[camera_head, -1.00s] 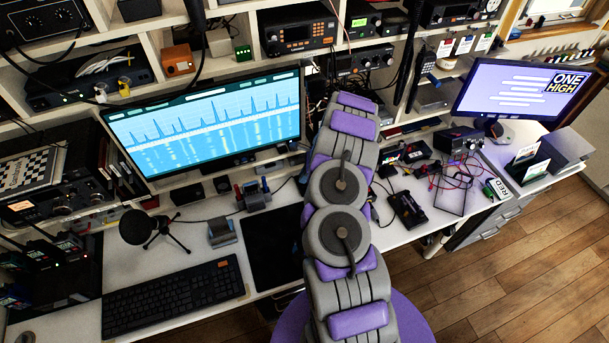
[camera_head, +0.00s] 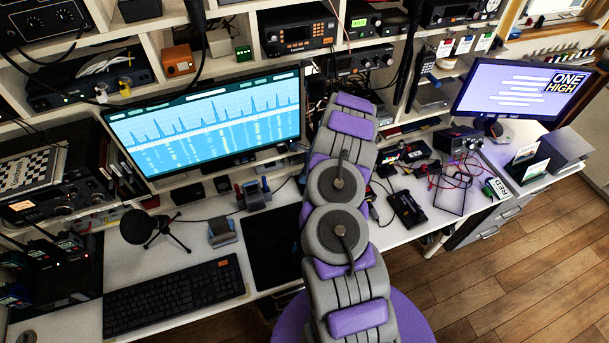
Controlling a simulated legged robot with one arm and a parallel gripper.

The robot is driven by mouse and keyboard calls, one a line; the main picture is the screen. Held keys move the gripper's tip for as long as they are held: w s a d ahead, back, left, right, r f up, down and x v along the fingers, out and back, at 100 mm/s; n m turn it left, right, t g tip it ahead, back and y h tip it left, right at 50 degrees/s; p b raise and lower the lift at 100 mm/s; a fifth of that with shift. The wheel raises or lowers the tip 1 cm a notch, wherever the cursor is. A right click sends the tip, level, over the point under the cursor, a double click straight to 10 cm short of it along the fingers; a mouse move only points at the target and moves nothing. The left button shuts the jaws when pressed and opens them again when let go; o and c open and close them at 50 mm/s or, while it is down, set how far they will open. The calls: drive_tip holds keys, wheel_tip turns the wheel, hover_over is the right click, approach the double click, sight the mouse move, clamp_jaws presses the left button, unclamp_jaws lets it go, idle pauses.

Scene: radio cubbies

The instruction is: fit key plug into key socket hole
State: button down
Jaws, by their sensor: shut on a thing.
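My gripper is not in view. My grey and purple arm reaches up the middle of the picture, and its far end is hidden behind its own links. I cannot make out the key plug or the key socket hole. Two small devices on the desk look like Morse keys: a grey one (camera_head: 222,232) in front of the monitor, and one with red and blue parts (camera_head: 254,194) farther back, left of my arm. Whether a cable or plug belongs to either is too small to tell.
A microphone on a tripod (camera_head: 145,228) and a keyboard (camera_head: 174,296) are at left. Loose red leads (camera_head: 452,180) lie at right.

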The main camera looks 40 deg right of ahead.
drive_tip(key=shift+f, duration=0.4)
drive_tip(key=c, duration=1.1)
unclamp_jaws()
drive_tip(key=shift+a, duration=0.15)
drive_tip(key=shift+o, duration=0.2)
drive_tip(key=shift+r, duration=0.1)
drive_tip(key=shift+d+r, duration=0.25)
drive_tip(key=p+v, duration=0.2)
drive_tip(key=v, duration=1.4)
drive_tip(key=shift+r, duration=0.3)
